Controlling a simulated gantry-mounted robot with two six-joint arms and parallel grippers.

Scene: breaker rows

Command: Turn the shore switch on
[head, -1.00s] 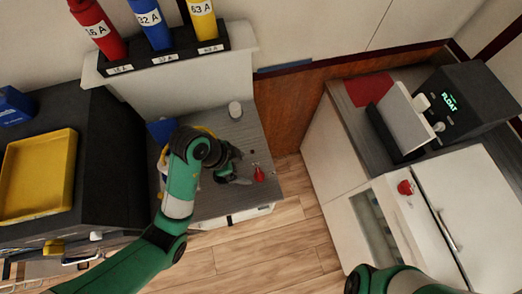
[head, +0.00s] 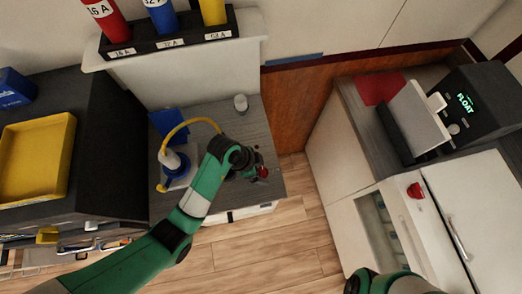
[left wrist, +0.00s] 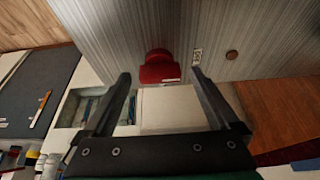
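A red switch knob (head: 263,172) stands on the grey wood-grain counter (head: 245,122) in the middle. In the left wrist view the red knob (left wrist: 160,68) lies ahead between my fingertips, with a small label beside it whose text I cannot read. My left gripper (head: 252,174) is close to this knob; in the left wrist view its fingers (left wrist: 160,78) are wide apart and hold nothing. Which way the knob is turned is hard to tell. A second red knob (head: 415,190) is on the white cabinet at right. My right arm shows at the bottom edge; its gripper is out of view.
A blue-and-white plug (head: 175,165) with a yellow cable (head: 190,125) stands left of my left gripper. A grey cup (head: 240,104) stands farther back. A yellow tray (head: 37,158) is at left. A dark unit reading FLOAT (head: 480,100) is at right. The floor between the counters is clear.

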